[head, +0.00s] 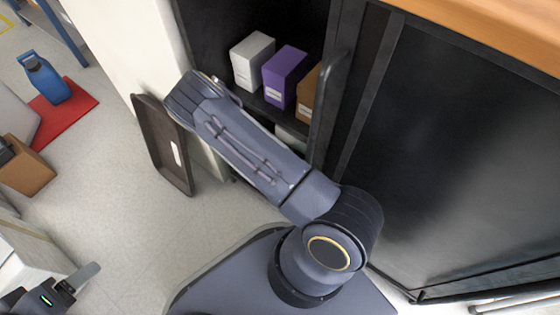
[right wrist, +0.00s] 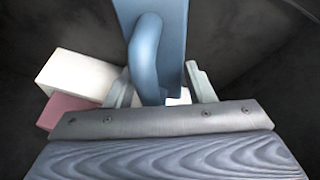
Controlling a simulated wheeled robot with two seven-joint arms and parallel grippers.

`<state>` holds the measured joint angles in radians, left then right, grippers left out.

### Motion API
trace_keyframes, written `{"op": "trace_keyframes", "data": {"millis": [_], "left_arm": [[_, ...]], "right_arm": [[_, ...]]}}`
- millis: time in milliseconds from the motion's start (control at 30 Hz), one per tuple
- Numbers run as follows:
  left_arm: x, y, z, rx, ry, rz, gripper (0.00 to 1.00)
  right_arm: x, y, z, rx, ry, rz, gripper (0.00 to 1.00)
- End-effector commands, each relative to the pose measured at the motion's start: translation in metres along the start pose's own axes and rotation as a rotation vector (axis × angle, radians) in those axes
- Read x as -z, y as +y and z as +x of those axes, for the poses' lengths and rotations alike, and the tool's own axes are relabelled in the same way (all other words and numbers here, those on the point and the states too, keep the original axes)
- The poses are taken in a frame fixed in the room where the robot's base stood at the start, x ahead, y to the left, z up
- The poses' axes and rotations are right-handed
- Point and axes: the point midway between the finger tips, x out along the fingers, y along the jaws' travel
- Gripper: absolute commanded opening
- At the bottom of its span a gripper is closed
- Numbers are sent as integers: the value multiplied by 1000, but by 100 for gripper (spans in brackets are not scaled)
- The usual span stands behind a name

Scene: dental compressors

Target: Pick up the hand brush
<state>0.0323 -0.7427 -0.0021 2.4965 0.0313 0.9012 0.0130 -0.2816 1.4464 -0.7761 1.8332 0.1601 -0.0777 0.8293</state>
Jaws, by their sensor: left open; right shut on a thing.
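In the right wrist view, my right gripper (right wrist: 162,88) is shut on a blue thing with a rounded, bent handle (right wrist: 148,58) and a flat upright part behind it. I cannot tell from this view whether it is the hand brush. In the head view, my right arm crosses the middle toward the open cabinet, and its gripper is hidden. My left gripper (head: 80,282) is open and empty at the bottom left, low over the floor. No other hand brush can be made out.
The open cabinet holds a white box (head: 252,60), a purple box (head: 285,76) and a brown box (head: 309,94). A dark tray (head: 160,143) leans by the cabinet. A blue canister (head: 43,78) stands on a red mat (head: 80,101). The floor between is clear.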

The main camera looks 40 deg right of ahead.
Motion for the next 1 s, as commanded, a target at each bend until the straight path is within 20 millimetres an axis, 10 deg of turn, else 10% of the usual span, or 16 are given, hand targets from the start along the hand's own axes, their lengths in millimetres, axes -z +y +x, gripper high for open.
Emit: {"op": "trace_keyframes", "data": {"millis": [500, 1000], "left_arm": [[25, 23, -50, 0, 0, 0, 69], [31, 28, -61, 0, 0, 0, 69]], "right_arm": [[-52, 10, -118, 0, 0, -7, 22], [-89, 11, -151, -1, 0, 0, 22]]}}
